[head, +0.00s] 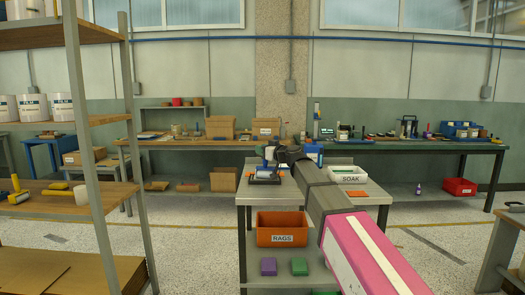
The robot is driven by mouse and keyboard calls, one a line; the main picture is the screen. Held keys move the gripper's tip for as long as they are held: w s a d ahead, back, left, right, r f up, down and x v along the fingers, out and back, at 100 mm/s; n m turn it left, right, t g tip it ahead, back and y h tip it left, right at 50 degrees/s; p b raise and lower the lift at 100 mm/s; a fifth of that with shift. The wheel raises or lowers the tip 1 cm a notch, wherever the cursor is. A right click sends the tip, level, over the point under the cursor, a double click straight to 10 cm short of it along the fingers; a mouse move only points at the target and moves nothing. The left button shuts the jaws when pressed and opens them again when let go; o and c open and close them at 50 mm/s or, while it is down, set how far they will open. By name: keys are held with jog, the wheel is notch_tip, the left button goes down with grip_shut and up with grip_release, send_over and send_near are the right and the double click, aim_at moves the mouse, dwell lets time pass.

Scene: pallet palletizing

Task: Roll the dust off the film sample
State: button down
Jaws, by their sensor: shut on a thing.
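My arm reaches over the grey metal cart (366,193) in the middle. My gripper (270,160) is small and dark at the arm's far end, above the cart's back left part. It is shut on a small pale tool (269,153), likely the roller, partly hidden by the gripper. A dark flat piece (264,178) with a light edge, likely the film sample, lies on the cart top just below the gripper. I cannot tell whether the tool touches it. Dust is too small to see.
A white SOAK bin (349,179) and a flat orange piece (357,194) are right of my arm on the cart. An orange RAGS bin (282,238) and purple and green blocks sit lower. A shelf rack (88,150) stands left; workbenches (420,147) line the wall.

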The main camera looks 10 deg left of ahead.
jog(key=shift+w+a, duration=0.2)
jog(key=shift+w, duration=0.55)
jog(key=shift+w+a, duration=0.15)
jog(key=shift+w, duration=0.6)
jog(key=shift+s+d+r, duration=0.1)
jog(key=shift+s+d, duration=0.1)
jog(key=shift+s, duration=0.6)
jog(key=shift+s+d, duration=0.2)
jog(key=shift+s, duration=0.6)
jog(key=shift+a, duration=0.3)
jog(key=w, duration=0.3)
jog(key=shift+a+f, duration=0.2)
jog(key=shift+a, duration=0.15)
jog(key=shift+s, duration=0.1)
